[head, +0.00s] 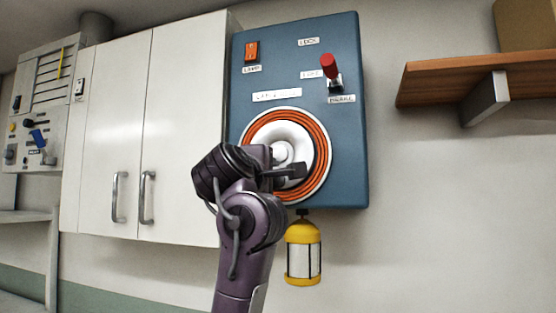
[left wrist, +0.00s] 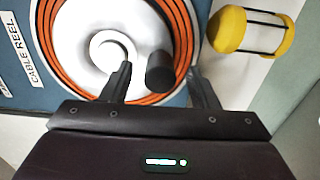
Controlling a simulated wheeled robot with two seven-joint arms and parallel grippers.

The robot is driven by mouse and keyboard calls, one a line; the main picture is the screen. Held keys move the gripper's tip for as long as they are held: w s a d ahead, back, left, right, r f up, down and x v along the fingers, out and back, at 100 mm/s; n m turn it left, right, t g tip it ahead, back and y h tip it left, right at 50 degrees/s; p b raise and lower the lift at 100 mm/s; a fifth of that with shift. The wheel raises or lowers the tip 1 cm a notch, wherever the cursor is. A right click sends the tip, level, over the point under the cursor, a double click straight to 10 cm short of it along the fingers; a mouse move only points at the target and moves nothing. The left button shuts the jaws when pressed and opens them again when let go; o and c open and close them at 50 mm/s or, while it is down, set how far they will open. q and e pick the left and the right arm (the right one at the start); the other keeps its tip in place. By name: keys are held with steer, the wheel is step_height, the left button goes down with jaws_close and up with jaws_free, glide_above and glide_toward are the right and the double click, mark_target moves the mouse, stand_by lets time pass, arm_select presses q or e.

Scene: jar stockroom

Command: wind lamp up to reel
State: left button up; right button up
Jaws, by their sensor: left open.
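The cable reel (head: 321,128), a white disc with orange cable wound around it, is on the front of a blue wall box (head: 350,140). It also shows in the left wrist view (left wrist: 90,35). The yellow lamp (head: 303,258) hangs upright close beneath the box; in the left wrist view (left wrist: 229,29) it is at the upper right. My left gripper (head: 292,172) is at the reel's lower right face. In the left wrist view its open fingers (left wrist: 160,88) are on either side of the black crank knob (left wrist: 160,68), with gaps visible. My right gripper is out of view.
The box has an orange lamp switch (head: 252,51) and a red-knobbed lever (head: 330,68). A white cabinet (head: 185,120) stands left of it. A wooden shelf (head: 470,78) juts out at the upper right. The wall beside and below the lamp is clear.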

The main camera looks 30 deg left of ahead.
arm_select(q)
steer(key=b+v, duration=0.2)
steer(key=v, duration=0.5)
steer(key=shift+s+b, duration=0.25)
steer(key=shift+b, duration=0.1)
